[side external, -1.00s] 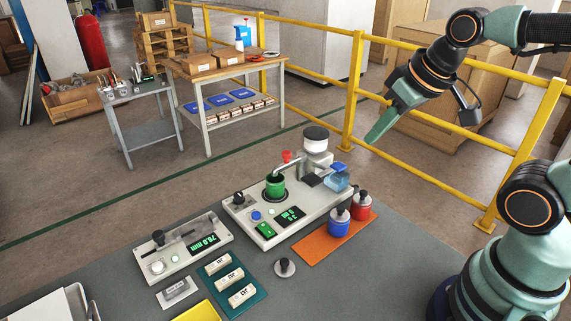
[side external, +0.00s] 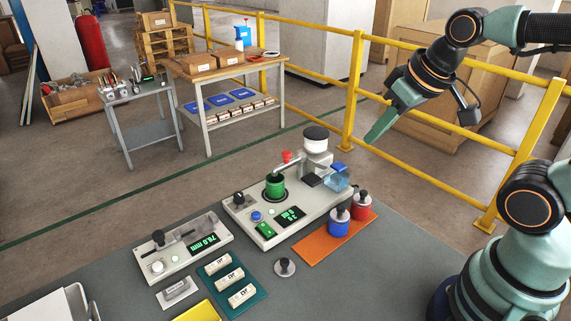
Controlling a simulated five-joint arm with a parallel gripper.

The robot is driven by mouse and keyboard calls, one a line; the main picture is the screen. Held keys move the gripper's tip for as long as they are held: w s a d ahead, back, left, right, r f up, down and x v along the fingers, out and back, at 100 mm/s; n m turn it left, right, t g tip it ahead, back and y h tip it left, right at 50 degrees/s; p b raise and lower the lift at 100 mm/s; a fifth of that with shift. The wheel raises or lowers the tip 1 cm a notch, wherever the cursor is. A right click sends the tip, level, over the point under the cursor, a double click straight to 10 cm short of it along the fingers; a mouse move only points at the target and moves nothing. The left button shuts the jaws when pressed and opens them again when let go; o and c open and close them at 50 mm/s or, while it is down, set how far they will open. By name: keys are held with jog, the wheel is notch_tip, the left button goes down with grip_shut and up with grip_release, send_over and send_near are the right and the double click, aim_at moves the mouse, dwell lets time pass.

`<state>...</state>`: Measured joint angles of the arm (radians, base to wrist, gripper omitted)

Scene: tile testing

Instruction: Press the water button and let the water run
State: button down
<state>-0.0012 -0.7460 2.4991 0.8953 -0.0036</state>
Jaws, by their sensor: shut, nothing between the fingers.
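The testing machine (side external: 300,213) stands on the grey bench. A round blue button (side external: 256,215), which looks like the water button, is on its front left, beside a lit green display (side external: 291,216) too small to read surely. A green switch (side external: 265,230) is in front of it. A green cup (side external: 274,187) stands on the machine under a spout with a red knob (side external: 287,157). A blue-tinted clear water container (side external: 336,180) is at its right end. My gripper (side external: 371,138) is shut and empty, raised to the right of the machine, well apart from the button.
An orange mat (side external: 312,245) holds a blue and a red weight. A second device (side external: 183,248) with a green display is at left. A teal tray (side external: 262,300) holds several white blocks, with a small knobbed disc (side external: 285,267) to its right. A yellow railing (side external: 350,105) runs behind.

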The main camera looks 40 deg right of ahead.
jog(key=w+a+f+n+t+y, duration=0.1)
jog(key=w+a+f+n, duration=0.15)
jog(key=w, duration=0.25)
jog(key=w+a+f+n+t, duration=0.1)
jog(key=w+a+f+n, duration=0.1)
jog(key=w+a+n, duration=0.3)
jog(key=n+t+y, duration=0.1)
jog(key=n+y, duration=0.1)
jog(key=n, duration=0.2)
send_over(256, 216)
notch_tip(256, 216, down, 6)
jog(key=shift+s+d+f, duration=0.2)
jog(key=shift+s+d, duration=0.1)
jog(key=shift+d, duration=0.15)
jog(key=shift+f, duration=0.15)
jog(key=shift+f, duration=4.3)
jog(key=shift+f, duration=0.1)
jog(key=shift+d+f, duration=0.1)
jog(key=shift+f, duration=0.2)
jog(key=shift+f, duration=0.5)
jog(key=shift+r, duration=0.9)
